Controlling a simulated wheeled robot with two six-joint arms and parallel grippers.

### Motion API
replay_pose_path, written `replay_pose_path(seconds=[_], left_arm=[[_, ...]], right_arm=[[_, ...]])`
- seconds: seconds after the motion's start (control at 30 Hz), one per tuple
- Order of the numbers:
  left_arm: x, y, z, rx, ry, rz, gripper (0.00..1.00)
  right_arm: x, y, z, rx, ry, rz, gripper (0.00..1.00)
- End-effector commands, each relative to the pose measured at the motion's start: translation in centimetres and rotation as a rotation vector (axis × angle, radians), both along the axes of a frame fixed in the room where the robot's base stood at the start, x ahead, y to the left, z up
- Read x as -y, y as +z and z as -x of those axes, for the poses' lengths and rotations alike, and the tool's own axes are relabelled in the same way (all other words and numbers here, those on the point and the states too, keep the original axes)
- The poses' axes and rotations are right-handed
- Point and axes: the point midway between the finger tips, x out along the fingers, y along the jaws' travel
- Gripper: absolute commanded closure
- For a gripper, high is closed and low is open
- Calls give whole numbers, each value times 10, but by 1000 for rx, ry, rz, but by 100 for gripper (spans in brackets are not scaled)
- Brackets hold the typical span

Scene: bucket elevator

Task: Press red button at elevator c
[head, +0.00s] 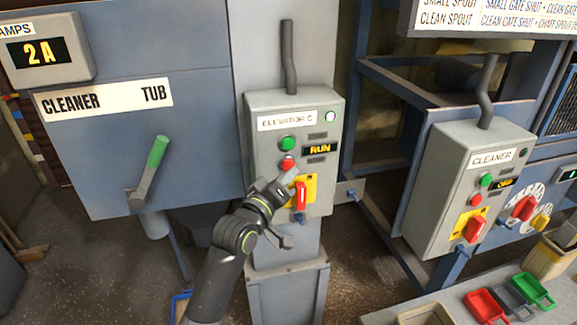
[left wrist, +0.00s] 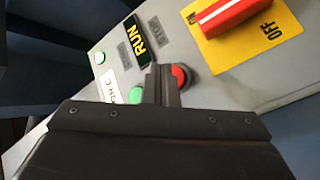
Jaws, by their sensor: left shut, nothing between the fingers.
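The Elevator C box (head: 260,148) is a grey panel on a post in the middle of the head view. It has a green button (head: 288,143), a red button (head: 288,163) below it, a display reading RUN (head: 320,149) and a lit lamp. My left gripper (head: 291,172) is shut and empty, with its tips right at the red button. In the left wrist view the fingers (left wrist: 162,75) lie beside the red button (left wrist: 179,75), which they partly cover. The green button (left wrist: 136,95) is on their other side. I cannot tell whether the tips touch the red button. My right gripper is not in view.
A red rotary switch (head: 301,196) on a yellow plate sits just below the red button, close to my gripper. A Cleaner box (head: 446,190) stands at right, with coloured scoops (head: 487,306) below it. A green-handled lever (head: 158,152) is at left.

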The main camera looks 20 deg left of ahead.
Motion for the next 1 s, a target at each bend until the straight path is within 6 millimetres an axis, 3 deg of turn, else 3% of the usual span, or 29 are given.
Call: replay_pose_path(seconds=[1.0], left_arm=[[-5, 0, -8, 0, 0, 0, 100]], right_arm=[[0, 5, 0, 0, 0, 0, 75]])
